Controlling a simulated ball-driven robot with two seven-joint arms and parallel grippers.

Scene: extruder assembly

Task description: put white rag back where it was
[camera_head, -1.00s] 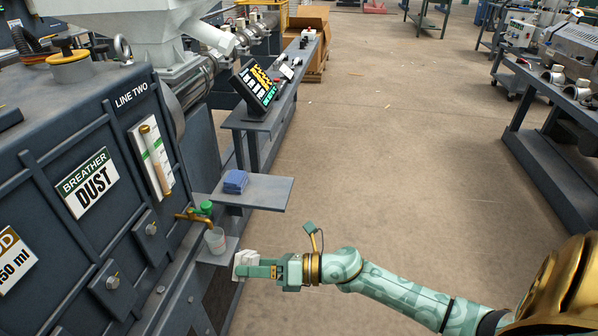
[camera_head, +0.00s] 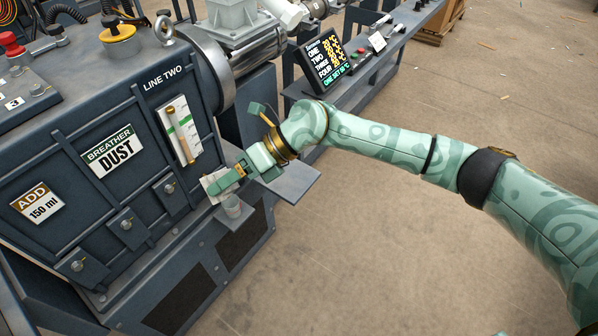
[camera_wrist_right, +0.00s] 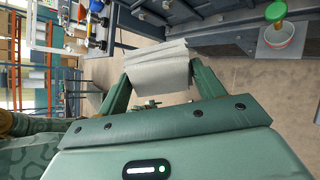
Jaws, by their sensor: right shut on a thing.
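The white rag (camera_head: 211,180) is folded and held in my right gripper (camera_head: 226,180), beside the machine's front face, just above and left of the small cup. In the right wrist view the rag (camera_wrist_right: 158,66) lies between the two green fingers, which are shut on it. The grey side shelf (camera_head: 299,182) sticks out under and right of my gripper and wrist. The blue folded rag that lay on this shelf is hidden behind my arm now. My left gripper is not in view.
A cup (camera_head: 232,207) stands on a small ledge (camera_head: 242,224) under the tap; the green tap knob (camera_wrist_right: 275,12) shows in the right wrist view. The gauge (camera_head: 180,130) is close above my gripper. A display (camera_head: 326,60) stands behind my arm. Floor at right is free.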

